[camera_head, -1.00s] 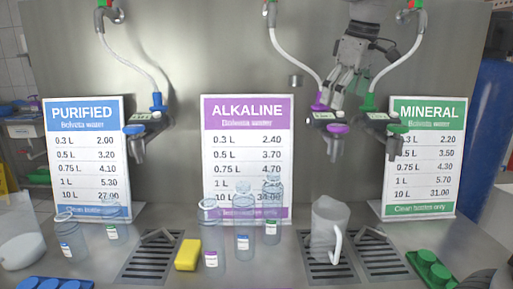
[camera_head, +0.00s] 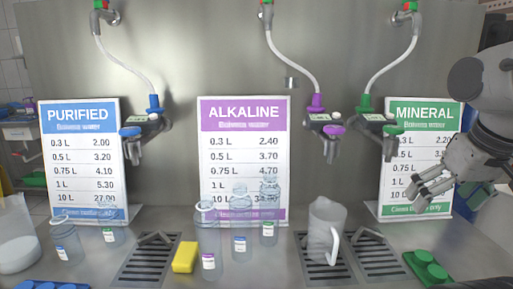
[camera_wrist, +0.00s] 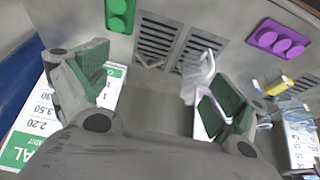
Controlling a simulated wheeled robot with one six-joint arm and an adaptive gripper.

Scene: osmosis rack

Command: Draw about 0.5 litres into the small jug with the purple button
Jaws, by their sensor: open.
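The small jug (camera_head: 326,232) is clear with a white handle and stands upright on the drain grate (camera_head: 318,272) under the purple tap. I cannot tell whether there is water in it. The purple button (camera_head: 334,130) is on the tap (camera_head: 327,148) fed by the hose with the purple collar. My gripper (camera_head: 425,190) is at the right, in front of the green MINERAL sign, open and empty, apart from the jug and the button. In the wrist view, the jug (camera_wrist: 199,76) shows beyond the open fingers, partly hidden by one of them.
Blue (camera_head: 130,131) and green (camera_head: 392,130) button taps flank the purple one. Several clear bottles (camera_head: 208,240) and a yellow sponge (camera_head: 185,256) stand left of the jug. A green cap tray (camera_head: 428,268) lies at the right. A large clear container (camera_head: 15,245) is at far left.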

